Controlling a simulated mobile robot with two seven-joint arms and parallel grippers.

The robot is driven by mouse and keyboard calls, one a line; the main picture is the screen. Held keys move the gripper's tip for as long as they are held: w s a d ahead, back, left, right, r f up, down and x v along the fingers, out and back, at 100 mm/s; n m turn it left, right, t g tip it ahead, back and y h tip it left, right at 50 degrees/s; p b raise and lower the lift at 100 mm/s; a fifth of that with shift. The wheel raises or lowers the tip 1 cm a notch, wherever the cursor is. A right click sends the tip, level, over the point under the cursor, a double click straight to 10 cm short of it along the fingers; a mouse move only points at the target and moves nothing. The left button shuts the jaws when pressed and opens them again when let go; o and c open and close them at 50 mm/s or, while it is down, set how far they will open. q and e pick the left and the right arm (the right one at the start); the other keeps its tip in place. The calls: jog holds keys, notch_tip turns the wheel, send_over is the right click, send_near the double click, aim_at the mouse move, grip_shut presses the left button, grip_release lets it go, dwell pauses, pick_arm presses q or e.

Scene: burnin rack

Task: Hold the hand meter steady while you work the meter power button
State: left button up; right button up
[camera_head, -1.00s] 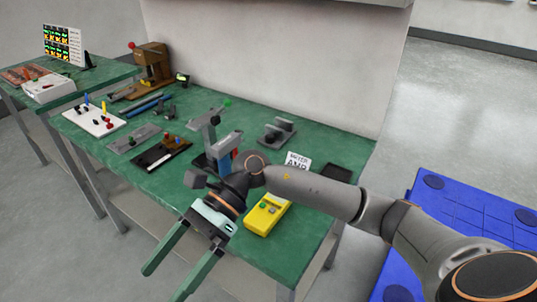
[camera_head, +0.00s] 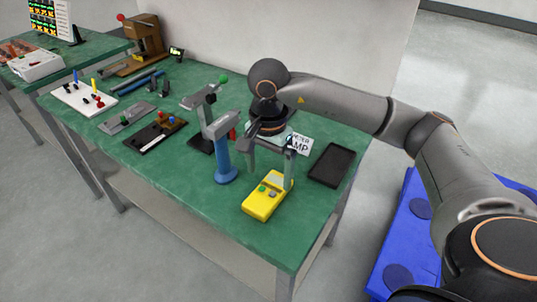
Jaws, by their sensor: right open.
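The hand meter (camera_head: 258,207), a yellow box with a grey screen at its far end, lies on the green bench near its front right edge. Its face has a green button (camera_head: 262,188) and a grey one beside it; which one is the power button I cannot tell. My right gripper (camera_head: 270,179) points down over the meter's far end, open, with one finger toward each side. Whether the fingers touch the meter I cannot tell. The near face and buttons are uncovered. My left gripper is not in view.
A blue post (camera_head: 225,168) with a grey head stands just left of the meter. A black tray (camera_head: 332,165) and a white printed sign (camera_head: 300,143) are to the right and behind. Fixtures fill the bench's left side. The bench front is clear.

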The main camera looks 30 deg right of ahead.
aim_at(268, 191)
notch_tip(268, 191, down, 6)
jog(key=shift+f, duration=0.1)
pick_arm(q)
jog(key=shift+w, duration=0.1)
pick_arm(e)
jog(key=c, duration=0.9)
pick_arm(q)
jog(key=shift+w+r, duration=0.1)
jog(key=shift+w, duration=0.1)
pick_arm(e)
jog(key=c, duration=0.5)
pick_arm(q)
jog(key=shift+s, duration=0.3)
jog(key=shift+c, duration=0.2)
